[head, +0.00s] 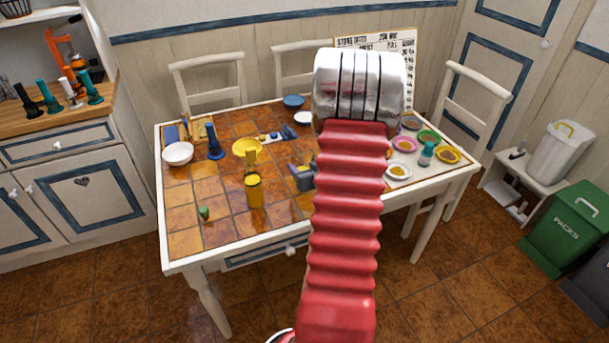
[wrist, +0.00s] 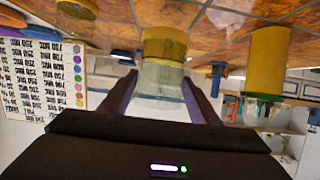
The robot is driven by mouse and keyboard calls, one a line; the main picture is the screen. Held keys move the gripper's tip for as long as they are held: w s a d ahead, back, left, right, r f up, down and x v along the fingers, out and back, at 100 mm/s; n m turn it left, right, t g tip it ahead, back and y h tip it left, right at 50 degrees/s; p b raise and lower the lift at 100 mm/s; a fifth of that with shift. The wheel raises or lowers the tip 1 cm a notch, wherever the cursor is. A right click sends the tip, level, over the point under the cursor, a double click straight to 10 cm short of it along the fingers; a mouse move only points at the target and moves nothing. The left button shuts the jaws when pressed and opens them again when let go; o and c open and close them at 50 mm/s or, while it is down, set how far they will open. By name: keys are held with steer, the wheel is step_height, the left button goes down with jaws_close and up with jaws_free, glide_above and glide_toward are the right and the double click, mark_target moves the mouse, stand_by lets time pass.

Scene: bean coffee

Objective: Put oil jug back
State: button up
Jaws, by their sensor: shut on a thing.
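The wrist view looks across the table upside down. My gripper (wrist: 158,84) is shut on a clear glass jug with a yellow band (wrist: 165,48), which looks like the oil jug; it is between the two dark fingers, close to the tiled table. Whether it touches the table cannot be told. In the head view my red arm hides the held jug and most of the gripper. Another yellow jug (head: 254,190) stands apart on the table, left of my arm; it also appears at the right of the wrist view (wrist: 266,62).
The tiled table (head: 225,230) carries a white bowl (head: 178,153), a blue tool (head: 214,142), a yellow bowl (head: 247,147) and a small green item (head: 203,213). The front left tiles are mostly clear. Chairs stand behind.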

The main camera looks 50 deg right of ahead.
steer(key=shift+f, duration=1.9)
steer(key=o, duration=1.4)
steer(key=shift+f, duration=0.15)
steer(key=v, duration=1.2)
steer(key=shift+s, duration=0.1)
